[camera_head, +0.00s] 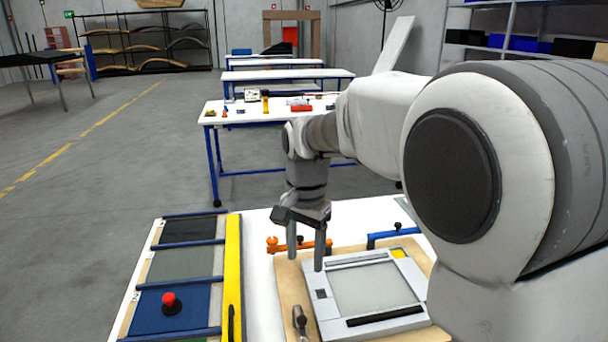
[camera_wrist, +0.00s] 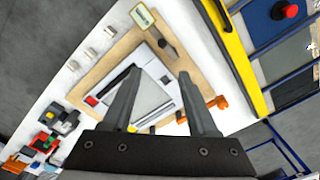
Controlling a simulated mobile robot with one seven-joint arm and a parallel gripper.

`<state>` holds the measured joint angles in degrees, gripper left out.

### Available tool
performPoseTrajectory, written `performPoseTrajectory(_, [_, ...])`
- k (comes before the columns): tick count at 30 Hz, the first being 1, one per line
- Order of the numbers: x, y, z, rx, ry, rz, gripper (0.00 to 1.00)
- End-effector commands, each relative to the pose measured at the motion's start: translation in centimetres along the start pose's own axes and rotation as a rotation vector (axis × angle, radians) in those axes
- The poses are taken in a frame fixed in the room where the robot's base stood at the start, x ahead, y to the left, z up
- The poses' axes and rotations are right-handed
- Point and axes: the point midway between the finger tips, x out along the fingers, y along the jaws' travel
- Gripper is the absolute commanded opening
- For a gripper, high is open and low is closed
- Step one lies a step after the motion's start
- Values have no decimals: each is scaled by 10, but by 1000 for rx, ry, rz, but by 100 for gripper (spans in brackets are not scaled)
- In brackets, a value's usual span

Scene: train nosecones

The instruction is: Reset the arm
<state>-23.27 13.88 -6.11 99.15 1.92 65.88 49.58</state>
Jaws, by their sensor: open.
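My gripper (camera_head: 306,248) hangs from my arm above the white worktable, fingers pointing down. It is open and empty. In the head view its fingertips are over the left back part of a white-grey framed panel (camera_head: 372,288), which lies on a tan wooden board (camera_head: 290,290). In the wrist view the two fingers (camera_wrist: 153,92) stand apart, with the panel (camera_wrist: 155,65) seen between and beyond them. Nothing is between the fingers.
A rack with coloured sheets and a yellow bar (camera_head: 233,280) lies left of the board, with a red knob (camera_head: 169,299) on its blue sheet. Orange (camera_head: 300,246) and blue (camera_head: 390,236) clamps stand behind the board. Small parts (camera_wrist: 50,138) lie on the table.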

Motion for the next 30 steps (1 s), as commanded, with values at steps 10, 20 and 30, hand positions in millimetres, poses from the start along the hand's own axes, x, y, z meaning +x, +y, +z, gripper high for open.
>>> performPoseTrajectory(10, [-53, 90, 18, -187, 118, -120, 59])
performPoseTrajectory(20, [-67, 172, 56, -392, 294, -163, 59])
performPoseTrajectory(30, [-54, 222, 88, -547, 446, -133, 59])
